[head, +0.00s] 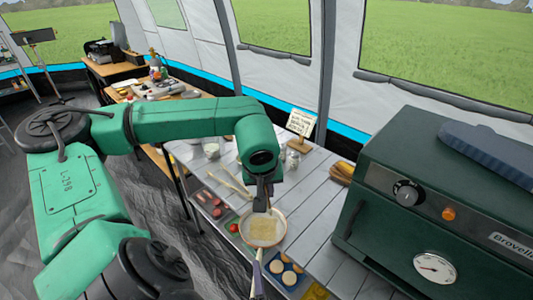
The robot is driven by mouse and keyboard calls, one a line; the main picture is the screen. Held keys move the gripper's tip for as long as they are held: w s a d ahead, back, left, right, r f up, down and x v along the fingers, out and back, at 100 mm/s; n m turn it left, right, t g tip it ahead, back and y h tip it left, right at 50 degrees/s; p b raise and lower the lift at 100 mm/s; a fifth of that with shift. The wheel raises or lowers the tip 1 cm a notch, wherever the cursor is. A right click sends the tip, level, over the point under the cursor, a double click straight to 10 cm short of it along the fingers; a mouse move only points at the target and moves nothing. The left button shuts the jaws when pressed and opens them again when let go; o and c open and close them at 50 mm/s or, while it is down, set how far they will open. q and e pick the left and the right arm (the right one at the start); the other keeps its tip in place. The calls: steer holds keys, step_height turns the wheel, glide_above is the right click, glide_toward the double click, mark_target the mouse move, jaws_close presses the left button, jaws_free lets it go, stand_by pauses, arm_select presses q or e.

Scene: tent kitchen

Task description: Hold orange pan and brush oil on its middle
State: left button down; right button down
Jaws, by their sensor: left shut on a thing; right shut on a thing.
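The pan (279,231) has an orange-brown rim and a pale inside with a yellowish patch at its middle. It is over the front of the slatted table, and its handle (257,276) runs down to the bottom edge of the head view. My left gripper (263,204) points down just above the far part of the pan. It is shut on the brush, which is mostly hidden by the fingers. I cannot tell whether the bristles touch the pan. My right gripper and the end of the handle are not in view.
A dark green oven (400,235) with knob and dial stands right of the pan. A small sign (300,123) and jars stand behind. A tray with round pale items (283,268) lies near the handle. Grey slats (312,205) are clear between pan and oven.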

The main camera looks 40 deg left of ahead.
steer(key=shift+r, duration=0.1)
steer(key=c, duration=0.7)
jaws_free()
steer(key=shift+s+d, duration=0.3)
steer(key=shift+d, duration=0.1)
steer(key=shift+v, duration=3)
